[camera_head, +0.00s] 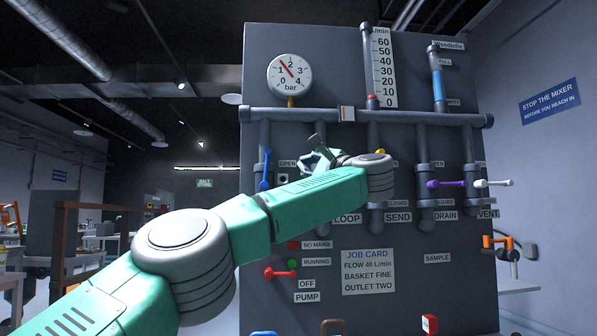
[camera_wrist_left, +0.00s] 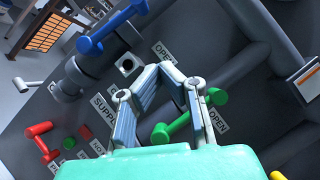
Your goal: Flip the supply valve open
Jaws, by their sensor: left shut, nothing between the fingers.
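The supply valve has a blue lever (camera_head: 265,172) at the left of the grey panel, on the leftmost vertical pipe. It hangs roughly upright along that pipe, beside an OPEN label (camera_head: 287,163). In the left wrist view the blue lever (camera_wrist_left: 112,27) is at the top left, and the SUPPLY label (camera_wrist_left: 103,104) is partly covered by a finger. My left gripper (camera_head: 314,157) is in front of the panel, right of the blue lever and apart from it. In the wrist view its fingers (camera_wrist_left: 165,68) are shut and empty. My right gripper is not in view.
A green lever (camera_wrist_left: 190,119) lies close behind my left fingers. Purple (camera_head: 446,184) and white (camera_head: 494,183) levers are at right. A red pump lever (camera_head: 282,273) is low on the panel. A horizontal pipe (camera_head: 415,117) crosses above. My left arm hides the panel's middle.

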